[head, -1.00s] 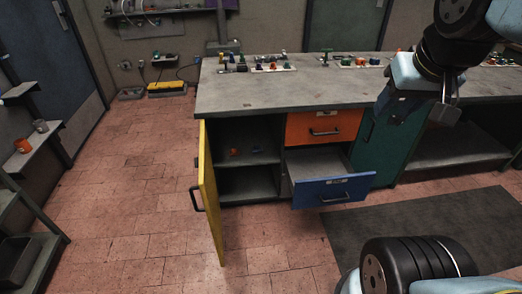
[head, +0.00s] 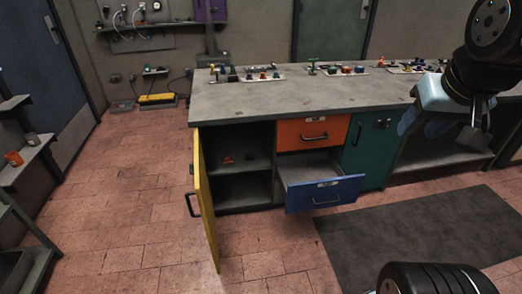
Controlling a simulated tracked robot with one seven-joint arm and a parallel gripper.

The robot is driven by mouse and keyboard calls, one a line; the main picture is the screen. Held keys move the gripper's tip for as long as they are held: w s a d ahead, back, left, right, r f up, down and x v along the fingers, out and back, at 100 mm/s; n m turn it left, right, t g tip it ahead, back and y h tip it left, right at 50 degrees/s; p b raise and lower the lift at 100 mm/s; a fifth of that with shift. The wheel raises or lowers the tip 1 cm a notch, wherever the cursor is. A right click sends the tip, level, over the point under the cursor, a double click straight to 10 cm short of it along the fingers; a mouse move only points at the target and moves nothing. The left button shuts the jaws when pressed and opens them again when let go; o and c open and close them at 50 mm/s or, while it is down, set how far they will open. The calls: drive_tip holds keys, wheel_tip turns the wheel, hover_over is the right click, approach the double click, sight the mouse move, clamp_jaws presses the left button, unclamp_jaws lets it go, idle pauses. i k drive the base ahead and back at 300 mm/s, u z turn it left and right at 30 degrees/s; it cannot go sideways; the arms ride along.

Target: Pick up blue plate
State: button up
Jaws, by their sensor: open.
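I cannot pick out a blue plate for certain. Two small pieces lie on the upper shelf of the open cabinet (head: 243,185): an orange one (head: 228,160) and a darker, perhaps bluish one (head: 249,157). Both are too small to tell their shape. Small coloured parts, some blue, stand on pale trays on the workbench (head: 300,98). My gripper (head: 443,130) is at the upper right, in front of the bench's right part. It is open, appears empty and is well away from the cabinet pieces.
The cabinet's yellow door (head: 206,200) stands open toward me. The blue drawer (head: 325,194) is pulled out; the orange drawer (head: 311,132) and green door (head: 368,152) are shut. A dark mat (head: 425,232) lies at right. The tiled floor at left is clear.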

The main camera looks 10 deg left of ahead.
sight(249, 156)
drive_tip(key=z, duration=0.1)
drive_tip(key=i, duration=1)
drive_tip(key=u, duration=0.05)
